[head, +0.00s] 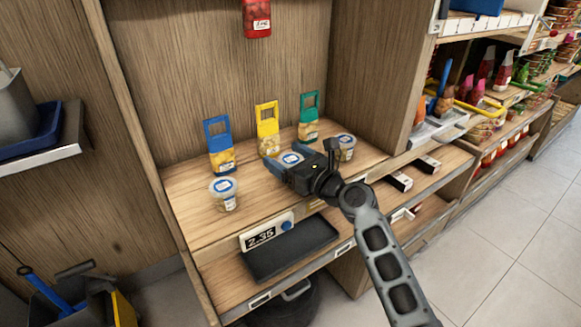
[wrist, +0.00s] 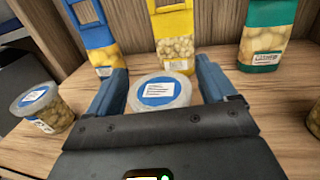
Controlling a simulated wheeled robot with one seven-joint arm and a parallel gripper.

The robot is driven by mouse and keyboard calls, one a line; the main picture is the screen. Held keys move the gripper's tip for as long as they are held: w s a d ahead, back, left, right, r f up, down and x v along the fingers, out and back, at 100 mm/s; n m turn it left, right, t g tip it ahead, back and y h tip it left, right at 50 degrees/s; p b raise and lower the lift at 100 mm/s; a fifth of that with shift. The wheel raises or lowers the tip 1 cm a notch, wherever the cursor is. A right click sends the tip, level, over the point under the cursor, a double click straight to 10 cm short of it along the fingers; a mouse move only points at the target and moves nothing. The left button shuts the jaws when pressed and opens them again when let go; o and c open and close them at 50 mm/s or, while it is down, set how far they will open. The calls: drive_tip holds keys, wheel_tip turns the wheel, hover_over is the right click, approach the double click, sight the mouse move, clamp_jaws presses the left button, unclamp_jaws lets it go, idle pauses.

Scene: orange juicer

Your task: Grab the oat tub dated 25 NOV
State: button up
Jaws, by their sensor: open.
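Three small clear tubs with blue-and-white lids stand on the wooden shelf. The left tub (head: 224,194) also shows in the wrist view (wrist: 42,108). The middle tub (head: 291,159) is partly hidden by my gripper in the head view. The right tub (head: 346,146) is cut off at the right edge of the wrist view (wrist: 315,122). The label print is too small to read, so I cannot tell which tub is dated 25 NOV. My gripper (wrist: 160,80) is open, its blue fingers on either side of the middle tub (wrist: 160,92). I cannot tell whether they touch it.
Blue (head: 220,146), yellow (head: 267,130) and green (head: 309,117) hanging-style packs stand behind the tubs. A price display (head: 267,233) reading 2.35 is on the shelf's front edge. A dark tray (head: 290,249) lies on the shelf below. Wooden walls enclose the left, back and right.

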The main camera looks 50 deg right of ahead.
drive_tip(key=shift+w, duration=0.15)
drive_tip(key=c, duration=1)
